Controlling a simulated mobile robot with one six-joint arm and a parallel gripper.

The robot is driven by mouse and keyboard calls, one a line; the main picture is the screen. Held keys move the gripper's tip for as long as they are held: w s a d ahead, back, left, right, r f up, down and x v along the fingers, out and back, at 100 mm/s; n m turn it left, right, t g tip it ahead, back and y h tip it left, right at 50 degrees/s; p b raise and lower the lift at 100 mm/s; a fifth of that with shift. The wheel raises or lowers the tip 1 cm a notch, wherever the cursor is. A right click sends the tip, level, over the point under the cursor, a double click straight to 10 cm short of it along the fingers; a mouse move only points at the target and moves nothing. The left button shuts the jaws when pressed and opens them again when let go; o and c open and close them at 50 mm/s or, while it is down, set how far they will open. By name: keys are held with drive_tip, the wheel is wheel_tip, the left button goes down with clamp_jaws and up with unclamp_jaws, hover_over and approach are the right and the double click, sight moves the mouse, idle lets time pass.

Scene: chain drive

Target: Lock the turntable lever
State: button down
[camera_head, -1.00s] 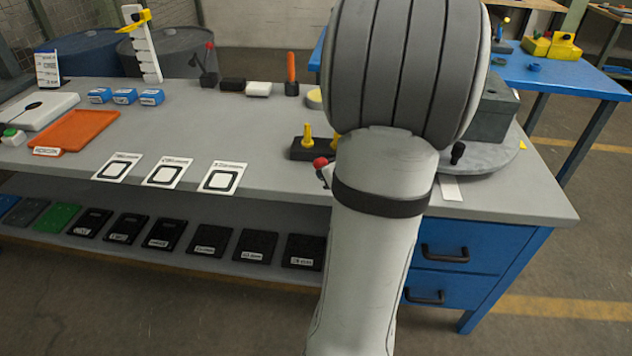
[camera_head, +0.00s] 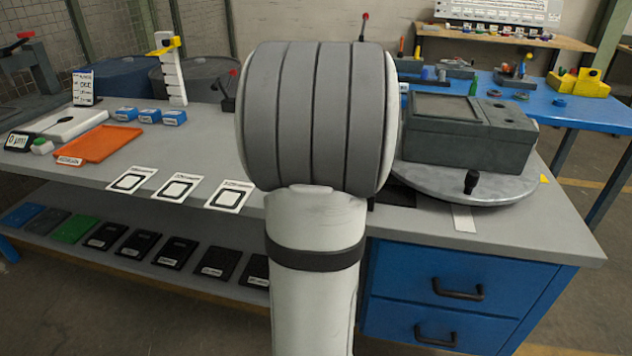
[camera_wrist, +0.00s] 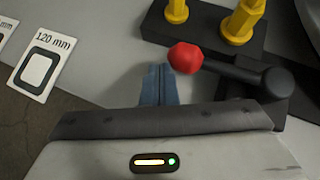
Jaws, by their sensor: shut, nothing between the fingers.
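The lever shows in the wrist view as a red knob (camera_wrist: 186,57) on a black arm that runs right to a thick black pivot (camera_wrist: 278,82). My gripper (camera_wrist: 158,72) has its blue-grey fingers together and empty, just left of and below the red knob in the picture. I cannot tell whether they touch it. The round grey turntable (camera_head: 455,190) stands at the bench's right end in the head view, with a dark grey box (camera_head: 465,137) on it and a black knob (camera_head: 471,182) at its front rim. In the head view my arm hides the lever and gripper.
A black block with yellow posts (camera_wrist: 240,22) stands close behind the lever. A 120 mm card (camera_wrist: 42,66) lies left of my gripper. An orange tray (camera_head: 98,145) and blue boxes (camera_head: 150,116) are on the bench's left. The bench's front edge is close to my arm.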

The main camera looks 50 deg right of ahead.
idle(0.6)
drive_tip(key=shift+a+f, duration=0.1)
drive_tip(key=a, duration=0.1)
drive_tip(key=a+b, duration=0.1)
drive_tip(key=s+a+f+b, duration=0.1)
drive_tip(key=shift+a, duration=0.35)
drive_tip(key=s+a+r+p, duration=0.2)
drive_tip(key=a+r+p, duration=0.3)
drive_tip(key=a+r, duration=0.1)
drive_tip(key=shift+s+a+r, duration=0.35)
drive_tip(key=shift+a+r, duration=0.05)
drive_tip(key=shift+a, duration=0.1)
